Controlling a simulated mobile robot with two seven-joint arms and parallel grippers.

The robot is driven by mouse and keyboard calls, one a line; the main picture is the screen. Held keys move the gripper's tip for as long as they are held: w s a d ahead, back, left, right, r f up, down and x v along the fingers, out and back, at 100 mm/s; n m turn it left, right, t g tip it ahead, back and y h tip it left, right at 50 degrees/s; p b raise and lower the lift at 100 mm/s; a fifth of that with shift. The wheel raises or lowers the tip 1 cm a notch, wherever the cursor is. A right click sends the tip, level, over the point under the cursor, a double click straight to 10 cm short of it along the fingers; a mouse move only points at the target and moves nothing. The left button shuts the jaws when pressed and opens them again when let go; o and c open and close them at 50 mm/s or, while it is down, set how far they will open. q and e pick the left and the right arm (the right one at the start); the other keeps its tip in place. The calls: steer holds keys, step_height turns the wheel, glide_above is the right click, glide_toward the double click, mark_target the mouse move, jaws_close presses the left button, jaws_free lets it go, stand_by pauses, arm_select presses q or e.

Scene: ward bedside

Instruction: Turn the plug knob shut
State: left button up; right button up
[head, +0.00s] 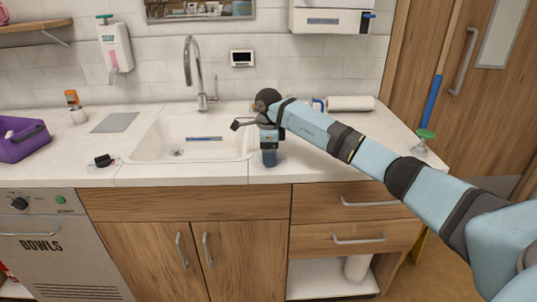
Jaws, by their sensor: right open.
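A small black knob (103,160) sits on the counter at the left front of the sink (140,143). It looks like the plug knob, with a small red mark beside it; I cannot read its setting. The drain (177,153) shows in the basin floor, and I cannot tell whether its plug is up or down. My right gripper (268,160) points down at the counter just right of the sink, far from the black knob. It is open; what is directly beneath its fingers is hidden. My left gripper is not in view.
A tall curved tap (200,75) stands behind the sink. A purple bin (22,140) and an orange-capped bottle (74,105) are at left. A white roll (351,103) lies behind my right arm.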

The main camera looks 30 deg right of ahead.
steer(key=shift+f, duration=0.15)
steer(key=c, duration=0.9)
